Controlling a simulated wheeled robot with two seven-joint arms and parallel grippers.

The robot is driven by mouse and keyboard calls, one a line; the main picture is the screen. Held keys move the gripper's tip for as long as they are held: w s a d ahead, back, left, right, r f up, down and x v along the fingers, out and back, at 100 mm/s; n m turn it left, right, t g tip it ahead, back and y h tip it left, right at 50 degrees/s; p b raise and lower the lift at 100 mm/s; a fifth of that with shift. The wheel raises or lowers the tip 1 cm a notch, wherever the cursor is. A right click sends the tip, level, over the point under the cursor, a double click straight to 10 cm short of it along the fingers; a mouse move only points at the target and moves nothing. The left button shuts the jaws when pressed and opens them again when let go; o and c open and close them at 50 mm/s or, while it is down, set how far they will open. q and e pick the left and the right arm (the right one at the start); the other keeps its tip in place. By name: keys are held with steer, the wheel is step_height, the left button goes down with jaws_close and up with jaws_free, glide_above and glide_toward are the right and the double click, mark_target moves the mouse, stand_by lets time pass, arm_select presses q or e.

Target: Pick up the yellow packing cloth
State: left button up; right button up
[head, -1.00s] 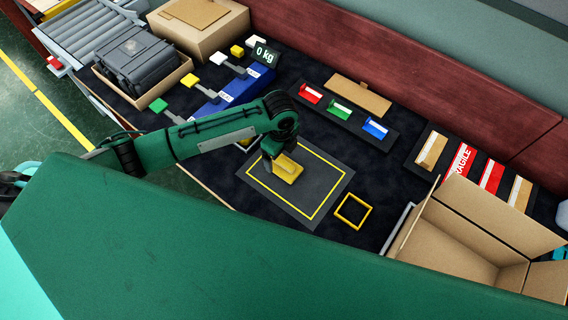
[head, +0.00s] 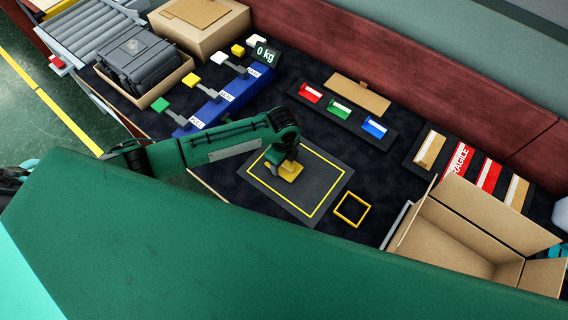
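The yellow packing cloth (head: 291,173) lies on the dark mat (head: 318,177) with the yellow outline, in its upper-left part. My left gripper (head: 281,160) points down at the cloth and hides its upper-left part. The gripper seems to touch the cloth or be just above it; I cannot tell which. Its fingertips are hidden or too small to tell whether they are open or shut on the cloth. My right gripper is not in view.
An open cardboard box (head: 457,235) stands at the right, and a yellow square frame (head: 352,209) lies beside the mat. Red, green and blue items sit on a dark holder (head: 345,122) behind. A blue rack (head: 222,103) with levers and a grey case (head: 143,60) are at the left.

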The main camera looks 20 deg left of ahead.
arm_select(q)
steer(key=shift+r, duration=0.1)
steer(key=shift+c, duration=0.4)
steer(key=shift+r, duration=0.15)
step_height(320, 180, up, 20)
steer(key=b, duration=0.2)
steer(key=shift+f, duration=0.25)
